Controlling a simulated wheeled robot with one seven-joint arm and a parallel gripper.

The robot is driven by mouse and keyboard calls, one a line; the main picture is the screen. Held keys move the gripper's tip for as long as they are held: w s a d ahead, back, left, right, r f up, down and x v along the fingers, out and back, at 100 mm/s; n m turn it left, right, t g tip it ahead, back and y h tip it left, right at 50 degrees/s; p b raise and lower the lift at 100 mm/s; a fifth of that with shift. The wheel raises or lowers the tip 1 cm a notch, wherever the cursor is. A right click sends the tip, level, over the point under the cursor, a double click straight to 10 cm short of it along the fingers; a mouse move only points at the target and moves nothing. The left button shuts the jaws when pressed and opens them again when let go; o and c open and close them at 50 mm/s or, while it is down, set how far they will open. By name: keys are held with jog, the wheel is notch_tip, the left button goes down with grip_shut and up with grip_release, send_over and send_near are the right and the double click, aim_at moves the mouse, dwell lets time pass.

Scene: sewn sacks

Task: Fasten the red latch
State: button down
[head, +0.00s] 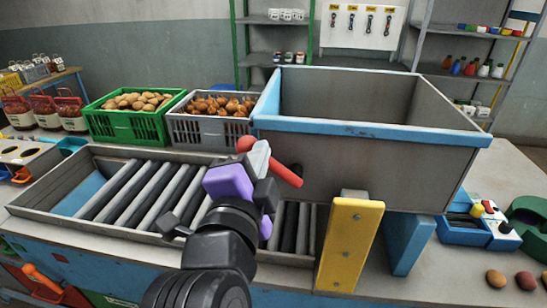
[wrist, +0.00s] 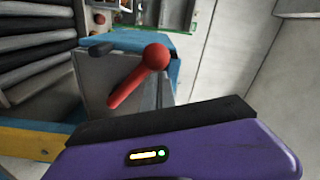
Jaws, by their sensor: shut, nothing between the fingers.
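The red latch (head: 287,174) is a red bar with a round red ball at one end, on the front of a grey hopper (head: 340,172) with a blue rim. In the head view it slants from the ball at upper left down to the right, and my gripper hides its middle. The wrist view shows the latch (wrist: 127,89) whole, the ball at its upper right end. My gripper (head: 262,166), purple and black, is shut and empty, right in front of the latch. In the wrist view its dark edge (wrist: 165,118) lies just below the bar; I cannot tell whether they touch.
A roller tray (head: 150,187) lies to the left and under my arm. A yellow post (head: 349,243) stands close to the right. Green (head: 128,124) and grey (head: 208,130) crates of produce sit behind. A blue box with buttons (head: 468,234) is at the right.

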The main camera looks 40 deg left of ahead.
notch_tip(320, 180, down, 5)
jog(key=s+a+n+b, duration=0.1)
jog(key=a+n+b, duration=0.2)
jog(key=n+b, duration=0.2)
jog(key=shift+s+n, duration=0.4)
jog(key=shift+n, duration=0.3)
jog(key=shift+s+f, duration=0.1)
jog(key=shift+f, duration=0.15)
